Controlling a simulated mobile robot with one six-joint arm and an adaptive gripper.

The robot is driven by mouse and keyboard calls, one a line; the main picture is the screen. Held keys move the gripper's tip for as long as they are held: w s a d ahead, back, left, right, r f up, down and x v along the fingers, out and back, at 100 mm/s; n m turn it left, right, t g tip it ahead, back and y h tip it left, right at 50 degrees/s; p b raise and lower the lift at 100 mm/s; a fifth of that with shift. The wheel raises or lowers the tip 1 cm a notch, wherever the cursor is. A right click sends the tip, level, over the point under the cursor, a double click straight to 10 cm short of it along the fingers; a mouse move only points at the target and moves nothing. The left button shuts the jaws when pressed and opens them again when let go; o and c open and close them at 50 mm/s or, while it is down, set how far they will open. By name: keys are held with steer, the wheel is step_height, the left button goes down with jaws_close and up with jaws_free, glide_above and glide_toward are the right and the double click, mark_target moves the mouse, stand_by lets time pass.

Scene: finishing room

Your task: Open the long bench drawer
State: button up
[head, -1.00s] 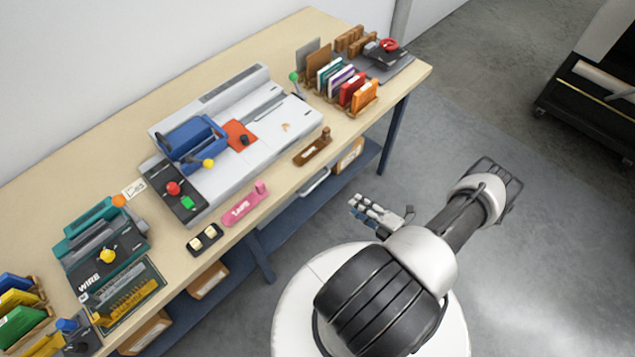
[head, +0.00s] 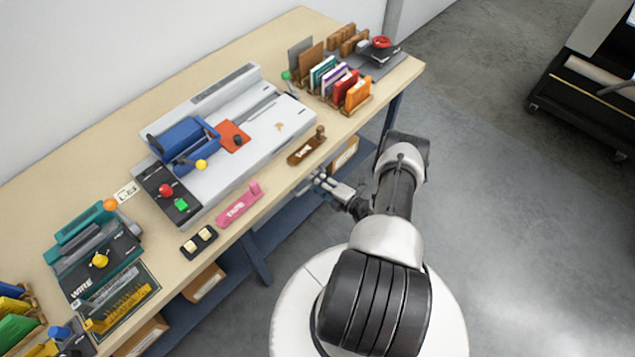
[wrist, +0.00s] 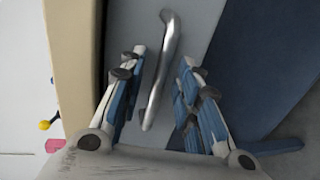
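The long bench drawer shows as a grey front (wrist: 196,28) in the wrist view, under the pale wooden bench top. Its silver bar handle (wrist: 163,72) runs nearly upright in that picture, between the two fingers of my gripper (wrist: 160,75). The fingers are spread apart, with a gap on both sides of the bar. I cannot tell how deep the fingers reach around it. The drawer looks closed.
A blue bench leg (head: 256,258) and cardboard boxes (head: 207,283) are below.

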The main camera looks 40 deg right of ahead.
steer(key=shift+w, duration=0.1)
steer(key=shift+c, duration=0.4)
jaws_close()
stand_by(0.3)
